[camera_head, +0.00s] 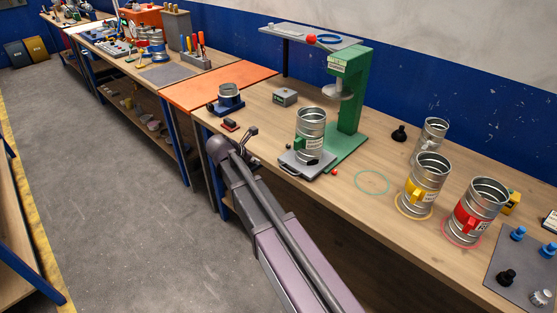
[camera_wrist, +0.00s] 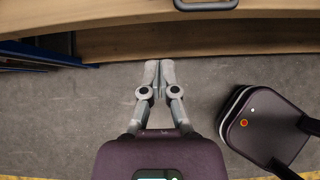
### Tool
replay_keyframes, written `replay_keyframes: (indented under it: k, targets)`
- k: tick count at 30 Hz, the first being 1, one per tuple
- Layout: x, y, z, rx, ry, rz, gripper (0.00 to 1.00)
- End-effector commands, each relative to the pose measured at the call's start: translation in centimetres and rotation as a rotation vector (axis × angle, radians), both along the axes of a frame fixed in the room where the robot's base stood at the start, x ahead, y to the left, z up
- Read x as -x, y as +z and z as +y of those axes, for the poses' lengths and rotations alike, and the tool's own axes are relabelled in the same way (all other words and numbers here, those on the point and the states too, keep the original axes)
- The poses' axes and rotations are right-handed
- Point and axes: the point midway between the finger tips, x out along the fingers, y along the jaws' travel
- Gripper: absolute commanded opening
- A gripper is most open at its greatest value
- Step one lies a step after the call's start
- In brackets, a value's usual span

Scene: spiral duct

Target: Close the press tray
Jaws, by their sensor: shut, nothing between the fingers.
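The green press (camera_head: 352,88) stands on the workbench. Its grey tray (camera_head: 291,163) sticks out in front of the press base toward the bench's front edge, with a handle on its front side. A metal spiral duct (camera_head: 311,125) with a green clip stands upright on the tray. My gripper (camera_head: 249,134) is left of the tray, near the bench's front edge, apart from the tray. In the wrist view my gripper (camera_wrist: 158,66) has its fingertips together and empty, pointing at the bench edge. A dark looped handle, apparently the tray's (camera_wrist: 207,5), shows at the top, ahead and right.
A duct in a blue holder (camera_head: 229,97) and a small grey box (camera_head: 285,97) stand left of the press. Ducts with yellow (camera_head: 424,184) and red (camera_head: 475,212) clips stand to the right. A small red ball (camera_head: 334,172) lies by the tray. The floor aisle is clear.

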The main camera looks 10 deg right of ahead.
Motion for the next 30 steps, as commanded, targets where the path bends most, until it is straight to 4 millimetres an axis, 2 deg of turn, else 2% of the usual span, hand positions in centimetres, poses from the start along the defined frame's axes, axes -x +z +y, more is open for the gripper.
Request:
replay_keyframes:
  k: [17,30]
  targets:
    - [-0.3,-0.2,0.1,0.010,0.015,0.006,0.00]
    - [-1.7,-2.8,-1.7,0.010,0.014,0.005,0.00]
